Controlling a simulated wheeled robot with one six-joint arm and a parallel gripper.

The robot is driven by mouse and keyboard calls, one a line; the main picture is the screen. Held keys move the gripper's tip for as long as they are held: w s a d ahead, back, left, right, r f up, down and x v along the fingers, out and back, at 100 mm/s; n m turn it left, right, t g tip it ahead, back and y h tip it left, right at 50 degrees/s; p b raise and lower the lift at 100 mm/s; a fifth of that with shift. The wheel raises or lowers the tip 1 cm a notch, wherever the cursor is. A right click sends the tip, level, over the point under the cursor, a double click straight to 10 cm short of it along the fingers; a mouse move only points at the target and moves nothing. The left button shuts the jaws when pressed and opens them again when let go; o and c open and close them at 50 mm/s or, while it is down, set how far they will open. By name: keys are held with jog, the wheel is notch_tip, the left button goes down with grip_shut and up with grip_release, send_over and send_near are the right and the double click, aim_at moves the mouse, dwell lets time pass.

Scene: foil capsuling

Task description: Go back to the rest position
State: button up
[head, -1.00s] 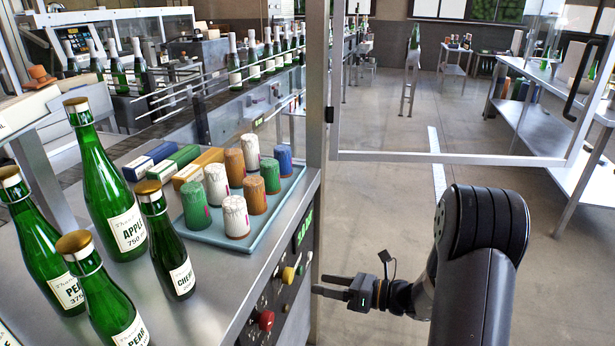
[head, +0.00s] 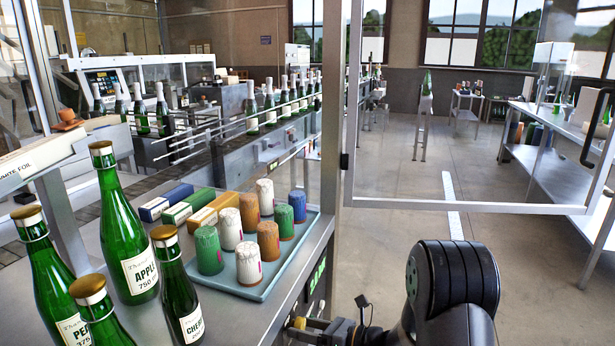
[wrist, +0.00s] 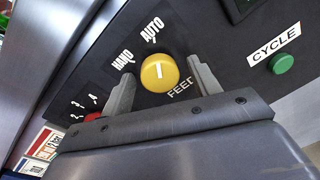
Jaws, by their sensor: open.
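My gripper (wrist: 161,92) is open in the wrist view, its two fingers on either side of the yellow HAND/AUTO knob (wrist: 159,72). The knob's white mark points up, between the two labels. I cannot tell whether the fingers touch the knob. In the head view my black arm (head: 450,290) is at the lower right.
A green CYCLE button (wrist: 281,63) is right of the knob. A blue tray (head: 215,268) of coloured foil capsules and several green bottles (head: 128,245) stand on the steel top. A glass door (head: 450,140) stands open at right. Open floor (head: 395,235) lies beyond my arm.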

jog(key=shift+s+d+r, duration=0.1)
jog(key=shift+d, duration=0.2)
jog(key=f+v, duration=0.1)
jog(key=v, duration=0.9)
jog(key=r+x, duration=0.1)
jog(key=x, duration=1)
jog(key=s+d+n+t+b, duration=0.1)
jog(key=s+d+n+b, duration=0.2)
jog(key=n+b, duration=1)
jog(key=d+b, duration=0.2)
jog(key=d, duration=0.1)
jog(key=shift+s+d, duration=0.2)
jog(key=shift+d, duration=0.2)
jog(key=shift+f, duration=0.1)
